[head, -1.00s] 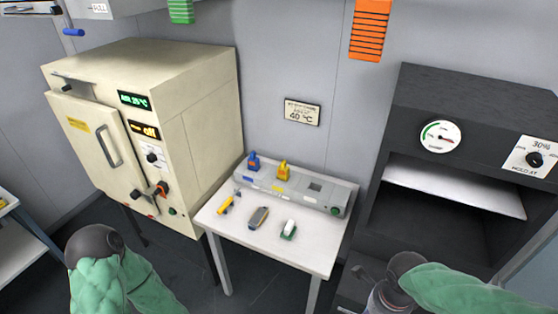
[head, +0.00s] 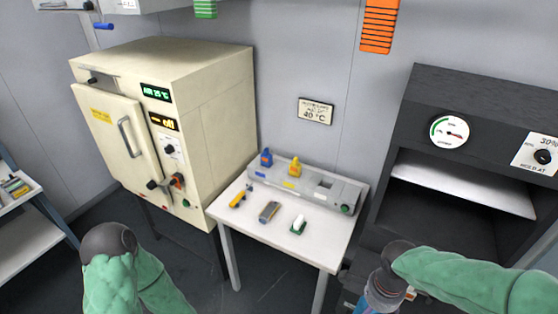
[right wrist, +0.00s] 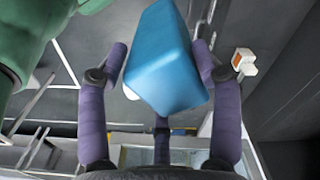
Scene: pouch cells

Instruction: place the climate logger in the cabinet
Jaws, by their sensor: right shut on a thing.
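My right gripper (right wrist: 160,82) is shut on a blue box-shaped thing (right wrist: 165,58), with a purple finger on each side of it. I cannot tell its face or markings; I take it to be the climate logger. In the head view the right gripper (head: 380,290) is low at the right, in front of the black cabinet (head: 475,100). The cabinet's front is open, showing a pale shelf (head: 460,190) and a dark space below it. My left arm is low at the left, but its gripper is not in view.
A white table (head: 335,252) carries a grey device (head: 270,180) and several small items. A cream oven (head: 215,110) with its door closed stands left of it. A small white-and-orange thing (right wrist: 243,62) shows beside the right gripper. A shelf with items (head: 15,190) is at far left.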

